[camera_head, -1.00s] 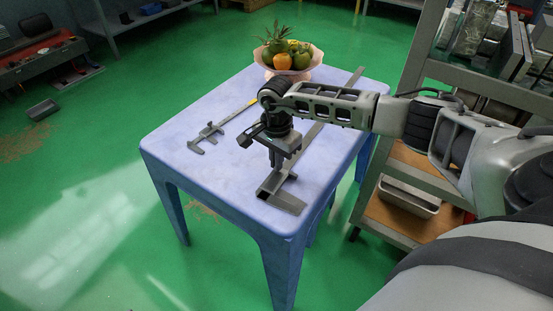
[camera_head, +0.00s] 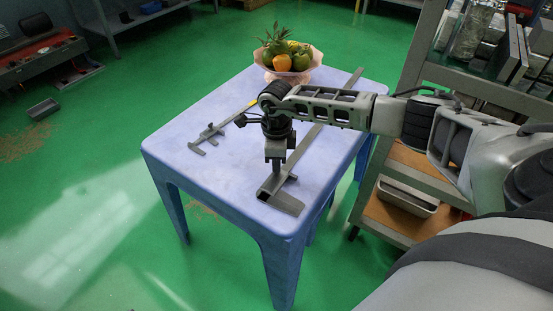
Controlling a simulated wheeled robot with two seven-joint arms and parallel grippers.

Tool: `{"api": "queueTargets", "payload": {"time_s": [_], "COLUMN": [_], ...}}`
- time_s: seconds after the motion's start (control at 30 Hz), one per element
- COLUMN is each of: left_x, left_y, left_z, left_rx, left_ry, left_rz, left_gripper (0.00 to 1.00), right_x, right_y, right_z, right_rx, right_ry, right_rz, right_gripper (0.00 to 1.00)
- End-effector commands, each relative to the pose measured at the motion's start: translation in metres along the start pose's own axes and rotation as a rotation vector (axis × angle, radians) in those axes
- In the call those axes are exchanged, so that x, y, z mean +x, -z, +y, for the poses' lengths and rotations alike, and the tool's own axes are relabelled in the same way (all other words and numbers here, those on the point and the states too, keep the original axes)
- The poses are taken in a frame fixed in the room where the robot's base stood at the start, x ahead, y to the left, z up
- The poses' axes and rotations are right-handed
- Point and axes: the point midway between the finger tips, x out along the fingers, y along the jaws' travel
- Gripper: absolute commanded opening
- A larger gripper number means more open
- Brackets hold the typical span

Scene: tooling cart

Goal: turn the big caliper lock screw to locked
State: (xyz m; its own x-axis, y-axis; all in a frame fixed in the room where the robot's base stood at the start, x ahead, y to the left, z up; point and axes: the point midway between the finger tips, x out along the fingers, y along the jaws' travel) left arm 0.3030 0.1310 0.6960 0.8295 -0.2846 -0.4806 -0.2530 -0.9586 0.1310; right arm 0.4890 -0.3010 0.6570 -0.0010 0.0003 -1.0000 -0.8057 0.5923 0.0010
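The big caliper (camera_head: 286,202) lies on the blue table, its jaws near the front corner and its long beam (camera_head: 352,80) running back and to the right. My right gripper (camera_head: 275,170) points down over the big caliper's slider, close to it or touching. The lock screw is hidden behind the gripper, and I cannot make out whether the fingers are apart or shut. A smaller caliper (camera_head: 205,136) lies to the left on the table. My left gripper is not in view.
A bowl (camera_head: 311,67) of fruit stands at the back of the blue table (camera_head: 180,135). A metal shelf rack (camera_head: 395,170) with a grey bin (camera_head: 407,198) stands close on the right. The table's left and front left surface is bare.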

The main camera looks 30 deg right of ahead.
Motion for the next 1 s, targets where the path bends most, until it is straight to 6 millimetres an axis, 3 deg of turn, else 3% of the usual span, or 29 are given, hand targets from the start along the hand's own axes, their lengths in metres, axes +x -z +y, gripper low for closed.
{"api": "queueTargets", "payload": {"time_s": [0.5,1.0], "left_x": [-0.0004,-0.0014], "left_y": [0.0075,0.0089], "left_z": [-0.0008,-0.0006], "left_rx": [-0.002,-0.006], "left_ry": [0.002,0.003], "left_rz": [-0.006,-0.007], "left_gripper": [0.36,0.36], "right_x": [-0.0021,-0.0014], "right_y": [-0.0004,-0.0008], "right_z": [-0.0006,-0.0007], "right_rx": [0.383,0.482], "right_ry": [0.002,0.002], "right_rz": [-0.001,-0.003], "right_gripper": [0.0,0.0]}}
